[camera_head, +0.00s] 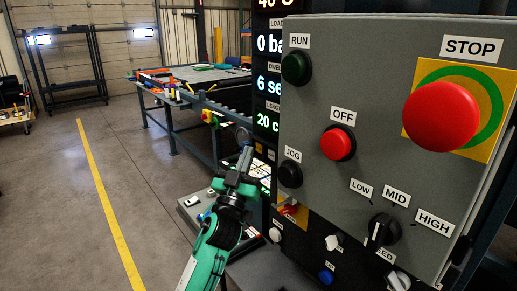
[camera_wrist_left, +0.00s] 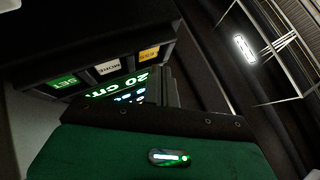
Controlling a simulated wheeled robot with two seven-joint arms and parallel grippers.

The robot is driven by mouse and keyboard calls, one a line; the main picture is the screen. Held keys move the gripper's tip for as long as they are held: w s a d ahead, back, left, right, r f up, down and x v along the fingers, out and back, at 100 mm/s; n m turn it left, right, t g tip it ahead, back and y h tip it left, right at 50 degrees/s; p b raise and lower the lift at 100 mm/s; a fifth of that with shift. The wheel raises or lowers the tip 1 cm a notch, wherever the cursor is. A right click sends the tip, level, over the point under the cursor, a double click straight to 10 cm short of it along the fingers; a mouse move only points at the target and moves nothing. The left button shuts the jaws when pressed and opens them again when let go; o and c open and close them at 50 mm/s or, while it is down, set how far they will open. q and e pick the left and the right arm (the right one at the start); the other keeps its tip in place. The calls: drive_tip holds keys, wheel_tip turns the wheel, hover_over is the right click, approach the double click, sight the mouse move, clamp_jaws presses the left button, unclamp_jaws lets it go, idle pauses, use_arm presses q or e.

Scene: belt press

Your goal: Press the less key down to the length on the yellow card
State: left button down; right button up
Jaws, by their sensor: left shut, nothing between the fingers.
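The yellow less key (camera_wrist_left: 149,53) is at the end of a row in the left wrist view, beside the white MORE key (camera_wrist_left: 108,68) and the green SET key (camera_wrist_left: 62,82). In the head view a small yellowish key (camera_head: 258,147) shows beneath the display. The length display (camera_head: 267,123) reads 20, its unit cut off; the wrist view shows 20 cm (camera_wrist_left: 150,80). My left gripper (camera_head: 245,157) is shut and empty, just left of the keys; contact cannot be told. I cannot make out a yellow card. My right gripper is out of view.
A grey control box (camera_head: 385,80) fills the right, with a big red STOP button (camera_head: 440,115), a red OFF button (camera_head: 337,143) and a black JOG button (camera_head: 290,174). A workbench (camera_head: 190,85) stands behind. The floor on the left is clear around a yellow line (camera_head: 105,200).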

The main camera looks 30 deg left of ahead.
use_arm(q)
drive_tip(key=shift+w+d, duration=0.1)
drive_tip(key=shift+w, duration=0.05)
idle(0.3)
drive_tip(key=shift+w+d, duration=0.1)
drive_tip(key=shift+w, duration=0.2)
drive_tip(key=shift+w+d, duration=0.15)
drive_tip(key=shift+w, duration=0.2)
idle(0.6)
drive_tip(key=shift+s, duration=0.15)
drive_tip(key=shift+s+a, duration=0.35)
drive_tip(key=shift+s, duration=0.3)
drive_tip(key=shift+s+a+p, duration=0.15)
drive_tip(key=shift+s+a, duration=0.15)
drive_tip(key=shift+s, duration=0.45)
drive_tip(key=shift+s+a+p, duration=0.1)
drive_tip(key=shift+s+a, duration=0.25)
drive_tip(key=shift+s, duration=0.45)
drive_tip(key=shift+s+a+p, duration=0.15)
drive_tip(key=shift+s+a, duration=0.15)
drive_tip(key=shift+s, duration=0.45)
